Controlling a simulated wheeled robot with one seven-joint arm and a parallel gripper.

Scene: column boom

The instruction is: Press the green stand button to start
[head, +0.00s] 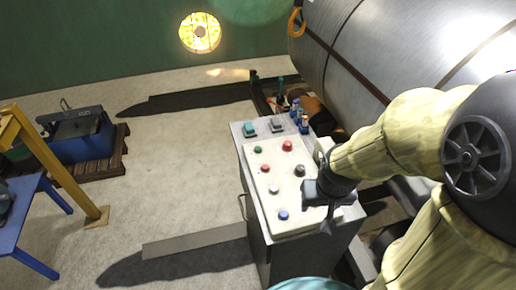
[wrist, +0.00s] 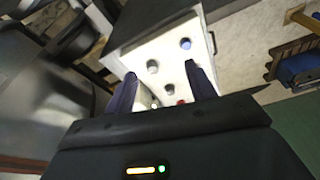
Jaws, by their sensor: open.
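The green button (head: 258,150) is a small round cap at the upper left of the pale panel on the grey control stand (head: 257,222). My gripper (head: 327,220) is over the lower right side of the panel, well apart from the green button. In the wrist view my gripper (wrist: 163,86) is open, its two dark fingers spread with nothing held between them. The stand's panel (wrist: 168,50) shows beyond the fingers. I cannot make out the green button in the wrist view.
Neighbouring buttons are two red (head: 287,146) (head: 265,169), a dark one (head: 299,170), a white one (head: 274,189) and a blue one (head: 284,215). Small bottles (head: 299,117) stand behind the panel. A large metal cylinder (head: 365,50) is behind right.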

